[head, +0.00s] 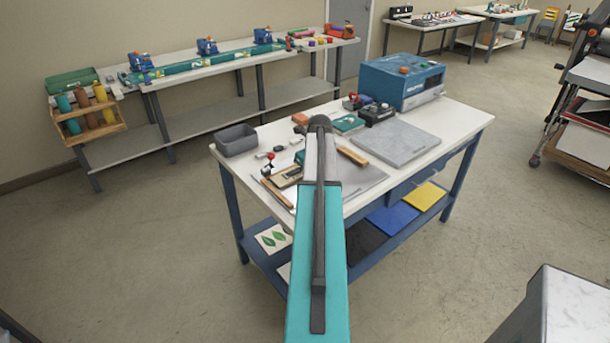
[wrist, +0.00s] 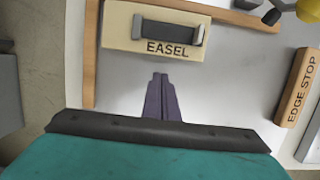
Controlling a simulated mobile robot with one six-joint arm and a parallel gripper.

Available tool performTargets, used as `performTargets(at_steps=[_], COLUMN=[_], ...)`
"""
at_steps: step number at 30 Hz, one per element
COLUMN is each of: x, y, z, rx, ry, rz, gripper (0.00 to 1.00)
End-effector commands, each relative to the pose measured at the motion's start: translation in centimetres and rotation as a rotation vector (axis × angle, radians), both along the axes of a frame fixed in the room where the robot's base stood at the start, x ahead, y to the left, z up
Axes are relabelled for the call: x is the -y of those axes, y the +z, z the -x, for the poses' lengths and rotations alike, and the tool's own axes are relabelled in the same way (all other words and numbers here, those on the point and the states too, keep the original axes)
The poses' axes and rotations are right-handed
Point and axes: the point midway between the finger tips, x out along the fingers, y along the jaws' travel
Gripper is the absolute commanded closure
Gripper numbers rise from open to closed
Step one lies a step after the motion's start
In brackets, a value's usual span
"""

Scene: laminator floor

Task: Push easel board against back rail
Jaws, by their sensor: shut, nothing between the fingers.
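The easel board is a cream block marked EASEL with a dark grey handle. It lies at the top of the wrist view (wrist: 122,38) and left of my arm in the head view (head: 286,178). A wooden rail (wrist: 235,14) runs past its far side in the wrist view; I cannot tell whether they touch. Another wooden strip (wrist: 90,55) runs along its left side. My gripper (wrist: 159,76) is shut and empty, its tips just short of the board's near edge, with a small gap showing. My arm hides the gripper in the head view.
A wooden EDGE STOP block (wrist: 298,88) lies to the right on the grey sheet. The white table (head: 462,118) also holds a grey bin (head: 236,141), a grey slab (head: 392,143) and a blue laminator (head: 402,80). Small items crowd the area left of my arm.

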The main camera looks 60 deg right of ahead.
Motion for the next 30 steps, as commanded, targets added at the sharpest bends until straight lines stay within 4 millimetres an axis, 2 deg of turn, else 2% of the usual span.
performTargets(at_steps=[2,21,30], x=[-0.6,-1.1,-1.3], y=[0.2,7.1,9.3], z=[1.0,2.6,3.1], rx=[-0.004,-0.005,-0.006], ry=[-0.002,0.0,0.0], rz=[-0.002,-0.001,-0.002], gripper=[1.0,1.0,1.0])
